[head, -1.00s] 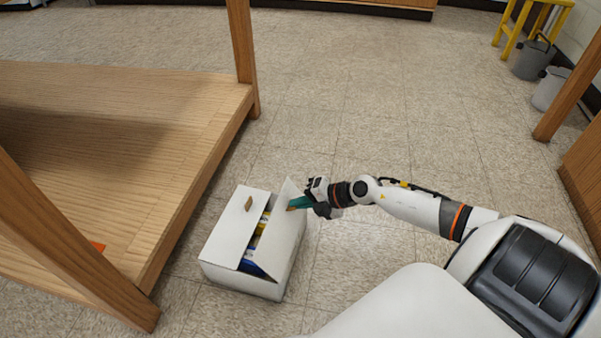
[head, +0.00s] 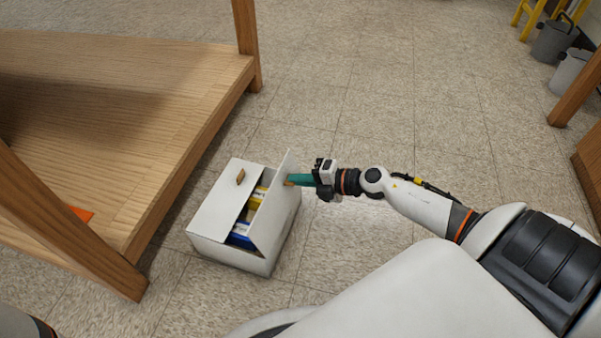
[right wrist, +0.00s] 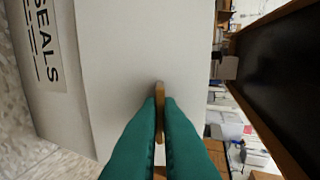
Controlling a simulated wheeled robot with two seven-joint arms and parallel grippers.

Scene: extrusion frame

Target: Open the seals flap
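A white box (head: 222,251) stands on the floor, with two top flaps. The right flap (head: 273,211) is raised to a steep angle; the left flap (head: 224,204) lies nearly flat with a small wooden tab (head: 240,177). Yellow and blue packets show in the gap. My right gripper (head: 290,181), with teal fingers, is at the upper part of the raised flap. In the right wrist view its fingers (right wrist: 159,110) are closed on the flap's wooden tab (right wrist: 159,92), and the box side reads SEALS (right wrist: 47,50). My left gripper is not in view.
A wooden shelf unit (head: 185,125) stands left of the box, its post (head: 70,235) close by. Grey buckets (head: 553,42) and a yellow stool (head: 527,14) are at the far right. The floor behind the box is clear.

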